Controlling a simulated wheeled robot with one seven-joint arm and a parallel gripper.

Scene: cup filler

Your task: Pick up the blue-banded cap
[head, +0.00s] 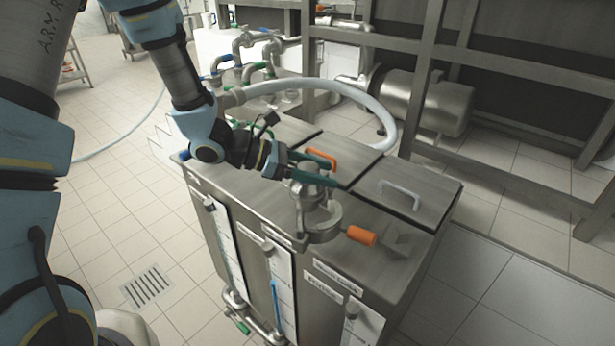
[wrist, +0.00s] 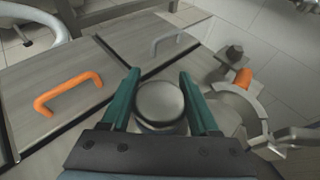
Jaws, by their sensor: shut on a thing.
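My gripper (head: 325,172) is over the front of the steel cabinet, its two green fingers on either side of a round metal cap. In the wrist view my gripper (wrist: 160,82) has a finger at each side of the round metal cap (wrist: 160,100) and is shut on it. In the head view the metal cap (head: 304,176) is partly hidden by the fingers. It sits above a metal fitting (head: 312,197), and I cannot tell whether they touch. No blue band shows on the cap from here.
A metal clamp ring (head: 322,228) with an orange handle (head: 360,236) is close below my gripper. The cabinet top (head: 345,165) has lids with an orange handle (head: 320,158) and a grey handle (head: 400,193). A pale hose (head: 375,103) curves behind.

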